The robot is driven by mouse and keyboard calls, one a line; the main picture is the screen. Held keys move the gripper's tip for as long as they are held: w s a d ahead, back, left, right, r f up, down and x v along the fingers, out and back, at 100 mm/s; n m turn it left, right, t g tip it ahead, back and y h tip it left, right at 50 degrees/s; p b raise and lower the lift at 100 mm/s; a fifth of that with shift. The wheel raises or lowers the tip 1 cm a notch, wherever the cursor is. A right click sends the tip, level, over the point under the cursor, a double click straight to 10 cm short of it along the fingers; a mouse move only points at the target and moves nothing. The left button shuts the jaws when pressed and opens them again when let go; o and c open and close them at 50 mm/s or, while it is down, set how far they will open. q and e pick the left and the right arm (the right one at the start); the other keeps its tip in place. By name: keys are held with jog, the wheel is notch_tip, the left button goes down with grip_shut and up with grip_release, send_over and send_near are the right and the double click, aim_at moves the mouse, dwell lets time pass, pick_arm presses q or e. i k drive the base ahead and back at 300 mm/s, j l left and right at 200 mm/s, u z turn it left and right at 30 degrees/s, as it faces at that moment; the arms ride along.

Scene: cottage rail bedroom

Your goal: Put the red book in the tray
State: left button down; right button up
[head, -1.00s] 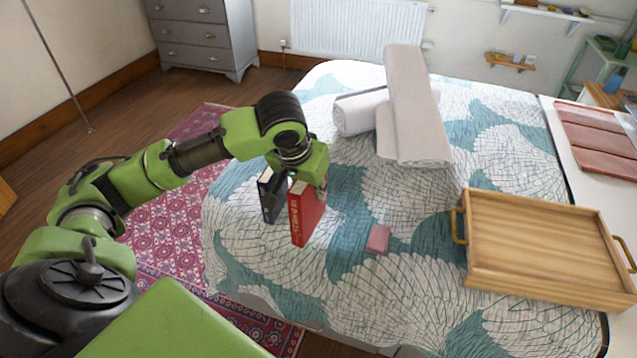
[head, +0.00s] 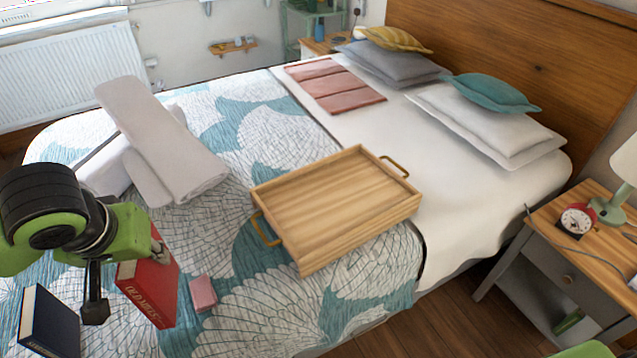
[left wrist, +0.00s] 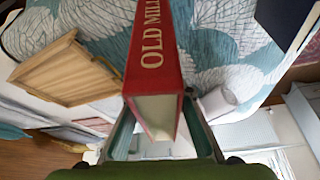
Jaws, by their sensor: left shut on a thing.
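The red book (head: 150,290), with gold lettering on its spine, is upright at the lower left of the head view. It fills the middle of the left wrist view (left wrist: 160,50). My left gripper (head: 125,278) is shut on it, with a finger on each side. I cannot tell whether the book's lower edge touches the bed. The tray (head: 290,244) is light wood with brass-coloured handles and lies on the bed, to the right of the book. It looks empty. It also shows at the left of the wrist view (left wrist: 50,62). My right gripper is out of view.
A dark blue book (head: 50,325) stands left of the red one. A small pink block (head: 203,293) lies between the red book and the tray. Rolled towels (head: 165,140) lie behind.

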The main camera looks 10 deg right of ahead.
aim_at(341, 204)
jog(key=i+z, duration=0.25)
jog(key=z, duration=0.2)
jog(key=i+j+z, duration=0.2)
jog(key=z, duration=1.15)
